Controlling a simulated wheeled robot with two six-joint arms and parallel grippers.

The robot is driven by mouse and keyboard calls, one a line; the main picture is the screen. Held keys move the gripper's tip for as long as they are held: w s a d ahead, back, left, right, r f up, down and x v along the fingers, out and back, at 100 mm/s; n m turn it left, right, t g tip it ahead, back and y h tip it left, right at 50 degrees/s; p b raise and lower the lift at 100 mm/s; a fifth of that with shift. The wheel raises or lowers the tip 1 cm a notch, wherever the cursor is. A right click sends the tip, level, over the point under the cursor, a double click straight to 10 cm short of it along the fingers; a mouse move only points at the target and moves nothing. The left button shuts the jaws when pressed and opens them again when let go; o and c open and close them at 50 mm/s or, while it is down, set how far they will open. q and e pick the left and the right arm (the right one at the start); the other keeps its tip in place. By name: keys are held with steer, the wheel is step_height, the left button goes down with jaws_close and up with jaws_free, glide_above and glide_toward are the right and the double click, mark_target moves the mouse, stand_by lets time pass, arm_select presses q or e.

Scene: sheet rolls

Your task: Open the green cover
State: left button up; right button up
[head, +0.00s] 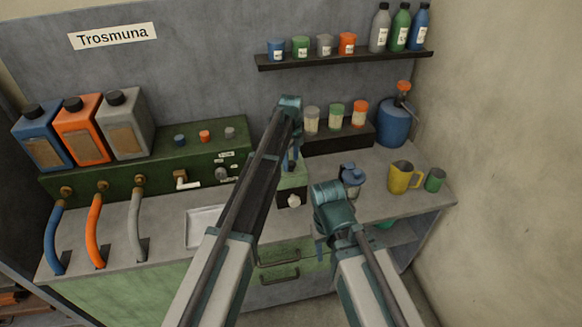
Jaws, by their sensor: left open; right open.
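No part is plainly marked as the green cover. A small green box (293,177) with a pale knob (294,200) on its dark front stands on the counter, partly hidden by my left arm. A long dark green housing (150,160) with a brass lever (185,180) stands at the left. Green drawer fronts (280,258) with dark handles are below the counter. My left gripper (291,160) is open above the small green box; its fingertips are partly hidden. My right gripper (320,248) is open in front of the counter edge, near the drawer fronts, apparently empty.
Blue, orange and grey canisters (82,130) stand on the housing, with curved hoses (96,230) below. A pale tray (203,228) lies behind my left arm. A blue jar (351,178), yellow jug (401,177) and green cup (434,180) stand right. A bottle shelf (345,60) hangs above.

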arm_select(q)
steer(key=shift+f, duration=0.15)
steer(key=shift+c, duration=0.2)
jaws_close()
stand_by(1.2)
